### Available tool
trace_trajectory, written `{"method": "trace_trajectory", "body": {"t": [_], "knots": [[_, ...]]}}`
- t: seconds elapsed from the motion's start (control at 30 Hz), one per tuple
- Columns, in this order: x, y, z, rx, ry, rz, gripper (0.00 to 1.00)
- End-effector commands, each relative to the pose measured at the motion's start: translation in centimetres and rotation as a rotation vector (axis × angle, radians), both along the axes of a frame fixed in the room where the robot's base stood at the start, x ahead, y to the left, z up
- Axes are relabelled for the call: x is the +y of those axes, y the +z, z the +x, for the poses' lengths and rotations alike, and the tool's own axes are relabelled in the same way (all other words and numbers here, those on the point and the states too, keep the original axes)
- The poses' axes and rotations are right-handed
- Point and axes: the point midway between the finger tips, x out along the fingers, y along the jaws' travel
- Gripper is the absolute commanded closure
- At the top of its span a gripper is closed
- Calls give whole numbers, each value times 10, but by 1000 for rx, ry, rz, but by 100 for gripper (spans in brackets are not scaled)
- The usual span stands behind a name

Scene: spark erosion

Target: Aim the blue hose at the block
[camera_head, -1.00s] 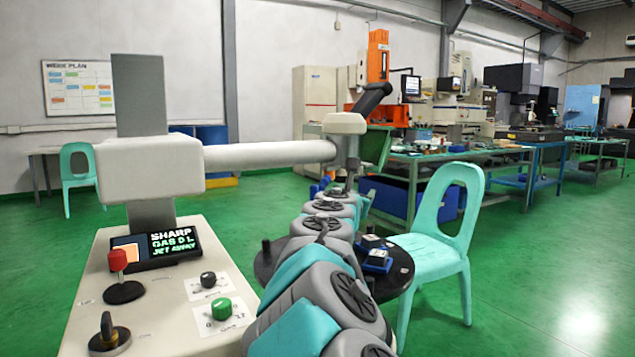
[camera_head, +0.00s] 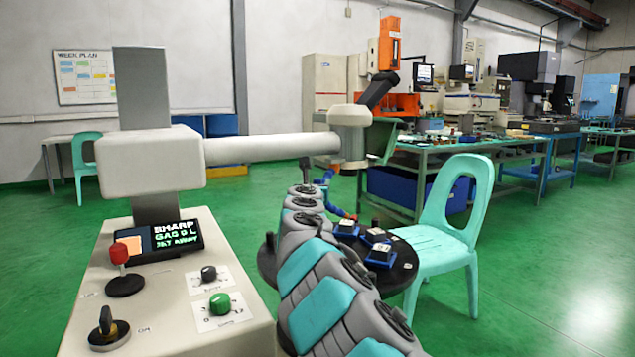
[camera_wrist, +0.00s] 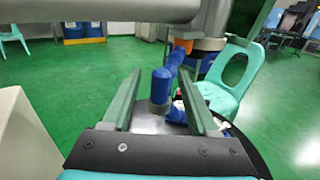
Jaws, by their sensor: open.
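In the wrist view my gripper (camera_wrist: 158,72) is open, with one green finger on each side of the blue hose (camera_wrist: 160,92). The hose is segmented and bends up and away to the right, towards an orange piece (camera_wrist: 184,46). I cannot tell whether either finger touches the hose. In the head view a part of the blue hose (camera_head: 328,184) shows just right of my arm's far end. Small blue holders with pieces on them (camera_head: 375,236) sit on a round black table (camera_head: 402,268). I cannot tell which piece is the block.
A white machine console (camera_head: 175,295) with knobs and a display stands at the left, and its horizontal white arm (camera_head: 270,149) passes above my gripper. A turquoise chair (camera_head: 445,240) stands close to the right of the round table. Green floor is open farther right.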

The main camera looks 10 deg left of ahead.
Motion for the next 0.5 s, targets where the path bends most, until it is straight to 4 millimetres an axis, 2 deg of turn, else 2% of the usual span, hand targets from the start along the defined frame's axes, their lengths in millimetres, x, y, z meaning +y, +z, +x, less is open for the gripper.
{"method": "trace_trajectory", "body": {"t": [0.2,0.5], "knots": [[-1,0,14,1,-3,1,40],[-2,0,20,1,-3,1,40]]}}
